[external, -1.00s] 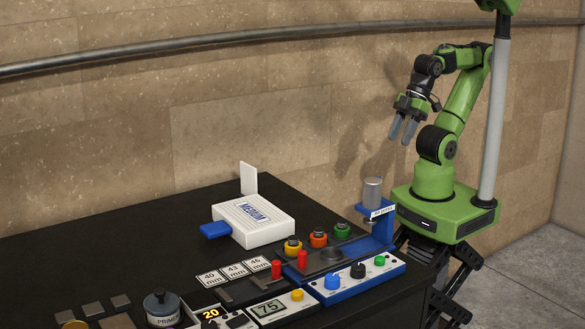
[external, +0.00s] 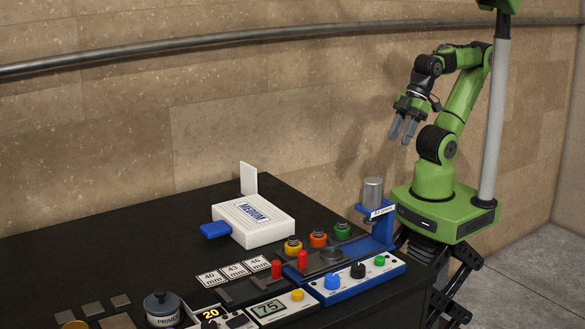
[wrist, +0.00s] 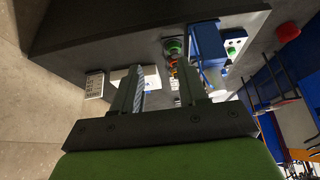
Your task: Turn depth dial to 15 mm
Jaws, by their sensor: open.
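The blue press (external: 383,228) stands at the right end of the black table, with a white control panel (external: 312,278) along its front. The panel carries a blue knob (external: 332,282), a black knob (external: 358,271) and a green button (external: 380,261). The labels are too small to read, so I cannot tell which knob is the depth dial or its setting. My gripper (external: 402,137) is open and empty, high above and behind the press, well apart from the panel. In the wrist view its two fingers (wrist: 158,85) partly hide the table.
A white MEDIUM box (external: 255,222) and yellow, orange and green round pieces (external: 318,240) stand behind the panel. The table's back left (external: 110,240) is clear.

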